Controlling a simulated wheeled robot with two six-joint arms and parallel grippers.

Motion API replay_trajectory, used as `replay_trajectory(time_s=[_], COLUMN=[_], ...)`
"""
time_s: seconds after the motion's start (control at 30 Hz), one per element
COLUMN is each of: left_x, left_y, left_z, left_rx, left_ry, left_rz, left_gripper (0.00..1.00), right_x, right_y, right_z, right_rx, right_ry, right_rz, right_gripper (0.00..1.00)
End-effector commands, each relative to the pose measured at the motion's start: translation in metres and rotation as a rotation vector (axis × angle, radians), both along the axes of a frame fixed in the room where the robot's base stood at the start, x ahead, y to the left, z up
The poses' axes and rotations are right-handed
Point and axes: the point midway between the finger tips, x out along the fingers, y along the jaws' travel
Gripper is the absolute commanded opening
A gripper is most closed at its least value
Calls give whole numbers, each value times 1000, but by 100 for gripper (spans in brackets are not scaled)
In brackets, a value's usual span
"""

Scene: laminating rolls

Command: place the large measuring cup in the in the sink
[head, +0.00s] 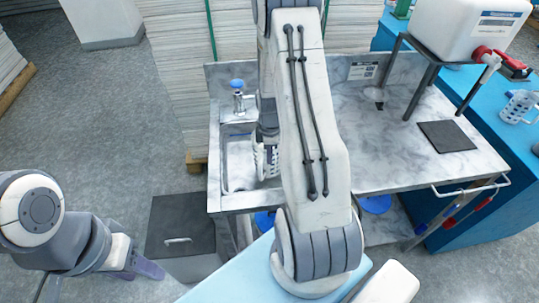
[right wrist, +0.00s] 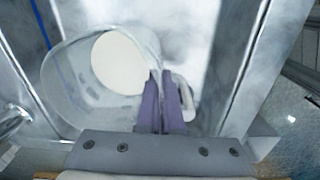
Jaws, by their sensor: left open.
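The large measuring cup (right wrist: 75,85) is clear and shows in the right wrist view with a pale round area inside its outline. My right gripper (right wrist: 161,85) is at the cup's handle side, its purple fingers close together on it. In the head view, the part of the cup that shows (head: 260,160) is within the sink basin (head: 240,178), below my right wrist; my arm hides the rest. I cannot tell if the cup touches the sink floor. My left gripper (head: 146,270) is open and empty at lower left, away from the sink.
A blue-topped faucet (head: 238,95) stands behind the basin. The marble counter (head: 385,150) right of my arm holds a dark mat (head: 446,136) and a metal stand with a white tank (head: 480,30). Another clear jug (head: 518,106) is on the blue table. A grey bin (head: 180,225) stands left.

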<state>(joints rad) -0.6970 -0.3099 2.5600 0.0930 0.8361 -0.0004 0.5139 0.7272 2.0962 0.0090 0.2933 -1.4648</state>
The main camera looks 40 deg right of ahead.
Motion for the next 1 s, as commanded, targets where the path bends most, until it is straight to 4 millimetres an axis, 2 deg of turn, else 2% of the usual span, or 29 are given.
replay_trajectory(time_s=[0.2, 0.23, 0.3, 0.6, 0.73, 0.87, 1.0], left_x=[0, 0, 0, 0, 0, 0, 0], left_y=[0, 0, 0, 0, 0, 0, 0], left_z=[-3, -3, -2, -2, -1, -5, -9], left_rx=[0, 0, 0, 0, 0, 0, 0], left_ry=[0, 0, 0, 0, 0, 0, 0], left_rz=[0, 0, 0, 0, 0, 0, 0], left_gripper=[50, 50, 50, 50, 50, 50, 50], right_x=[1, 0, 0, 0, 1, 1, 0], right_y=[-1, 0, 0, 0, 0, -1, 0], right_z=[-3, -4, -3, -2, 5, 24, 54], right_rx=[-2, 0, 0, 0, -2, -3, -5], right_ry=[-2, 0, 0, 0, -2, -6, -8], right_rz=[0, 0, 0, 0, 0, 0, 1], right_gripper=[0, 7, 33, 33, 33, 33, 33])
